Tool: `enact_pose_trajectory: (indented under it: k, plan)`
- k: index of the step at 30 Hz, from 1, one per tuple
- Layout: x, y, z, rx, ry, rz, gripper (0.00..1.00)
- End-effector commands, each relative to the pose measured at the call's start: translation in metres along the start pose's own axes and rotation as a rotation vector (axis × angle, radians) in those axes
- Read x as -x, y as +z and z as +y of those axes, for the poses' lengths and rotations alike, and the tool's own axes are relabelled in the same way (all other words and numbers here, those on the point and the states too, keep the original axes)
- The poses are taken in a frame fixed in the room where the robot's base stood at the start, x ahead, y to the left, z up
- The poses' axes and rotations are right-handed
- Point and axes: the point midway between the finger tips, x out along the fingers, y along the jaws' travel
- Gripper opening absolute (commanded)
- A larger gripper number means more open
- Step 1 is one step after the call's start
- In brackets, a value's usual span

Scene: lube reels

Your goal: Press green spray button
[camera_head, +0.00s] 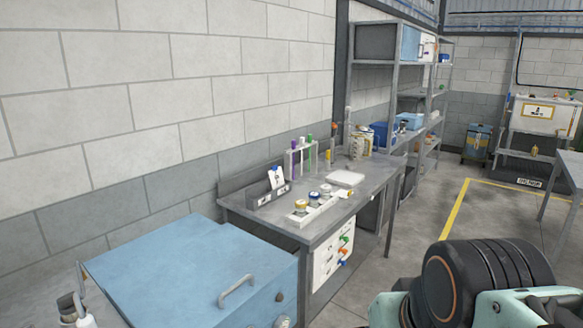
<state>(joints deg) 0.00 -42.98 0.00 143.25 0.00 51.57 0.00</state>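No clearly identifiable green spray button shows in the camera_head view. A white panel (322,272) on the front of the grey workbench carries several small coloured knobs, one of them green (343,241), with orange and blue ones near it. They are too small to tell whether any is a spray button. A white cabinet (544,113) at the far right back has small coloured bits along its top, also too small to make out. A black and mint-green part of my arm fills the lower right corner. My gripper's fingers are not in view.
The grey workbench (378,178) holds a test tube rack (300,160), a white tray of jars (306,215) and a white dish (345,178). A blue chest (180,262) with a handle stands in front. Grey shelves (398,65) stand behind. Yellow-lined floor (485,235) at right looks clear.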

Motion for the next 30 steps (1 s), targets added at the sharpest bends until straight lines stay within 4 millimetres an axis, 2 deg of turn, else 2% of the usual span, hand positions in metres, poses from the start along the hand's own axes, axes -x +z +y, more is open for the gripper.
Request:
enact_pose_trajectory:
  k: [6,30]
  plan:
    - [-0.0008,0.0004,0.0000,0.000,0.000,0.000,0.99]
    - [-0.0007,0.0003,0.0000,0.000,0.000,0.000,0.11]
